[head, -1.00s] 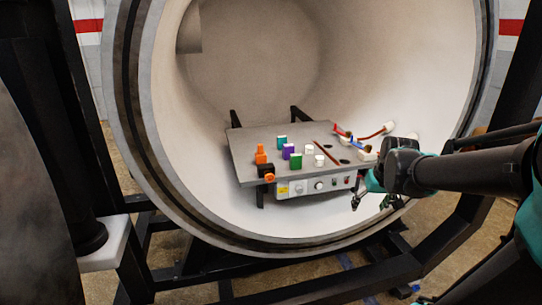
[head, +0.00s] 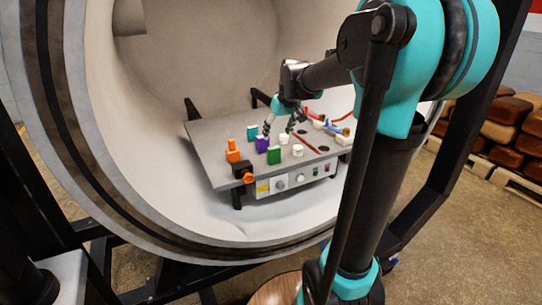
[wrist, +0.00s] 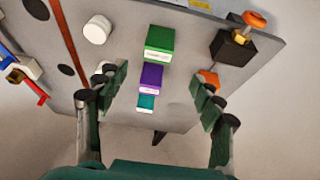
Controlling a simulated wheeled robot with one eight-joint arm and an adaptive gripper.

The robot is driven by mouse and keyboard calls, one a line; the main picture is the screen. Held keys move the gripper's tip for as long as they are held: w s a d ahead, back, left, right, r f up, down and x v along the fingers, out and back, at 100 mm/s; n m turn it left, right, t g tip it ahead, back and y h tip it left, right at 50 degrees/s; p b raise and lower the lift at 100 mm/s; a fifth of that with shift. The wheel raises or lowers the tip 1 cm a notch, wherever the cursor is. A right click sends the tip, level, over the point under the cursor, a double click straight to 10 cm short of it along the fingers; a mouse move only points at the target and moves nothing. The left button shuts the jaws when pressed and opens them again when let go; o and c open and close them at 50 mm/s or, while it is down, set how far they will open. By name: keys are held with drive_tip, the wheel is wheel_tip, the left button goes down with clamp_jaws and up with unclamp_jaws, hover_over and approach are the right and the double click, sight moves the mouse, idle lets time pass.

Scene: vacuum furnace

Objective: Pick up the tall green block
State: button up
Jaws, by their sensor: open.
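The green block (head: 274,156) stands upright near the front edge of the grey panel table. In the wrist view the green block (wrist: 159,42) is at the top centre, beyond the fingertips and not between them. My gripper (head: 279,130) is open and empty above the table, pointing down, behind the green block in the head view. In the wrist view my gripper's two fingers (wrist: 158,72) are spread wide, with the purple block (wrist: 151,78) and the teal block (wrist: 145,103) showing between and below them.
White cylinders (head: 297,150) stand right of the green block. An orange piece (head: 232,152) and a black block with an orange knob (head: 243,168) are at left. Coloured connectors (head: 335,127) lie at the right. The round furnace wall (head: 90,130) surrounds the table (head: 215,172).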

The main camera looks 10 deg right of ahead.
sight(274, 154)
drive_tip(key=x, duration=0.7)
drive_tip(key=shift+s+d+x, duration=0.1)
drive_tip(key=shift+x, duration=0.8)
drive_tip(key=shift+s+d+x, duration=0.1)
drive_tip(key=shift+x, duration=0.85)
drive_tip(key=shift+s+d+x, duration=0.15)
drive_tip(key=shift+x, duration=0.75)
drive_tip(key=shift+f, duration=0.15)
drive_tip(key=c, duration=1.5)
